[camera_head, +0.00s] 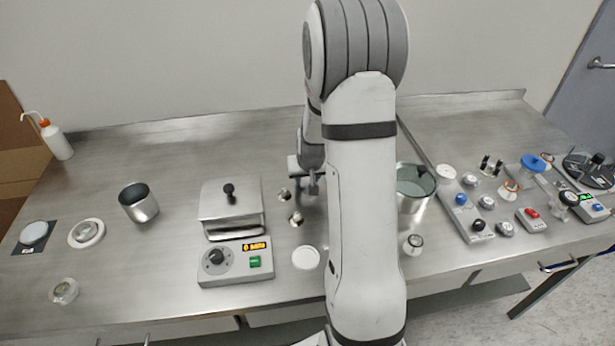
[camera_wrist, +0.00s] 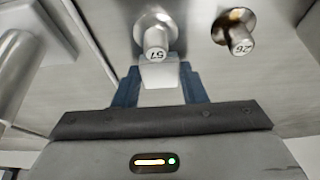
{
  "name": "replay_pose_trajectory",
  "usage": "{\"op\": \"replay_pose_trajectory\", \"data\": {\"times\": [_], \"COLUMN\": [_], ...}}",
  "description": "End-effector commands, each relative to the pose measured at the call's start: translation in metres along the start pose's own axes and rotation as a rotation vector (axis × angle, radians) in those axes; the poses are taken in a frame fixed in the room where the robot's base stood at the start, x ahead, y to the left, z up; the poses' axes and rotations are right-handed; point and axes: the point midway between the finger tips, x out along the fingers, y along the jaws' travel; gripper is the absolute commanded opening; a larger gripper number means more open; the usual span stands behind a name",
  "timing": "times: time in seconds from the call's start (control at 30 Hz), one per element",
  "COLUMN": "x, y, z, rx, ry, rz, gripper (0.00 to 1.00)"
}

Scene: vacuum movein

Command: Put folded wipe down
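My gripper (camera_wrist: 160,88) shows two blue fingers in the wrist view. They are shut on a small white block-like thing, which looks like the folded wipe (camera_wrist: 160,75). Just beyond the wipe is a metal knob (camera_wrist: 156,38) marked with a number; whether the wipe touches it or the surface, I cannot tell. A second numbered knob (camera_wrist: 238,36) with a brownish base stands to its right. In the head view my gripper (camera_head: 314,187) is low over the steel bench, mostly hidden by my arm, and the wipe cannot be made out.
Left of my gripper stands a hotplate-like device (camera_head: 235,262) with a metal block. A white disc (camera_head: 306,257) lies in front. A steel pot (camera_head: 415,190) stands right of my arm. Several knobs and valves crowd the right side. The back left of the bench (camera_head: 190,150) is clear.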

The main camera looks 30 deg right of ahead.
Motion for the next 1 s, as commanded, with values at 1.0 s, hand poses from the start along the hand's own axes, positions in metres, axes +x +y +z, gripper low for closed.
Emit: {"op": "replay_pose_trajectory", "data": {"times": [1.0], "x": [-0.075], "y": [0.001], "z": [-0.002], "rx": [0.002], "ry": [0.005], "rz": [0.001], "gripper": [0.59]}}
